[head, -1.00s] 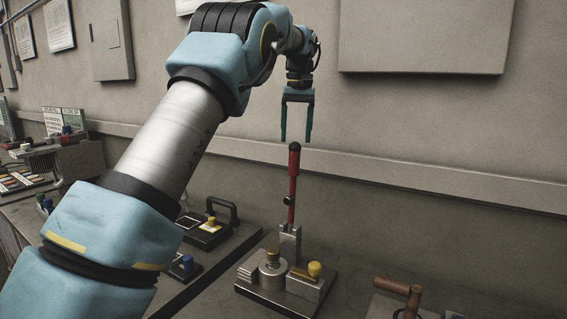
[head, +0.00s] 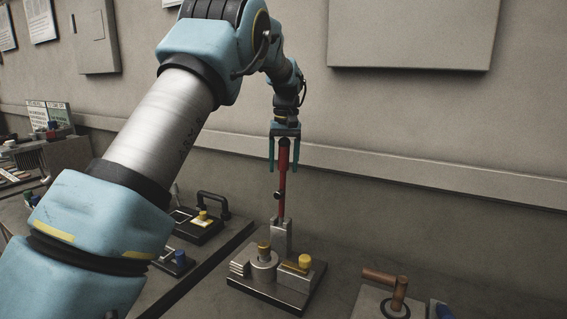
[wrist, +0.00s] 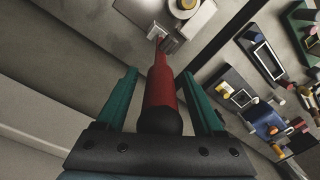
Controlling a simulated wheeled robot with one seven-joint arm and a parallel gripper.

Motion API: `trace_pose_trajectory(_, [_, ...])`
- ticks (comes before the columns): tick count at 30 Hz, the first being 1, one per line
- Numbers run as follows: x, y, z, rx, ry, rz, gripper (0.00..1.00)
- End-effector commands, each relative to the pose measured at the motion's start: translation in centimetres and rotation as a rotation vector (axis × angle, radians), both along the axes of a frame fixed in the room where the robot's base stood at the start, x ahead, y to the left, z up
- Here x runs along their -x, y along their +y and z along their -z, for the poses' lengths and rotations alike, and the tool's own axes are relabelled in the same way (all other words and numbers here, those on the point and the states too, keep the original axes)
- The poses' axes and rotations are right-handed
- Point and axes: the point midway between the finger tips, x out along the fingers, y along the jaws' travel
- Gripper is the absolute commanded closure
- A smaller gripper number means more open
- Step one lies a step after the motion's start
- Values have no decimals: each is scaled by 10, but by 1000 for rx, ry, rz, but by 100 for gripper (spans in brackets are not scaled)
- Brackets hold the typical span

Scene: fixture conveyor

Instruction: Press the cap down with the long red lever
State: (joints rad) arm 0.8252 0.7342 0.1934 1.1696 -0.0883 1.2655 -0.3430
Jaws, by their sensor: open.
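The long red lever (head: 282,175) stands nearly upright on its metal fixture base (head: 262,292), with a dark knob at its top. My gripper (head: 283,170) points down over the lever's top, with its two green fingers open on either side of the red handle. In the wrist view the red lever (wrist: 163,85) runs between the open fingers (wrist: 163,88), with a visible gap to each. A brass-yellow cap (head: 263,246) sits on a round metal cup on the base. A yellow knob (head: 304,261) sits on a block to its right.
A black-handled fixture (head: 205,220) and a small blue-knobbed block (head: 179,262) stand to the left. A fixture with a brown wooden handle (head: 385,279) stands to the right. The wall is close behind the lever.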

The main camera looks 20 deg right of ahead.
Motion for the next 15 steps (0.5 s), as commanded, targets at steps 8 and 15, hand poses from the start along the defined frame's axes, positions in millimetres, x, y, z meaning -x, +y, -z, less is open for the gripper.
trace_pose_trajectory(8, [0,0,0,0,0,0,59])
trace_pose_trajectory(15, [0,0,0,0,0,0,86])
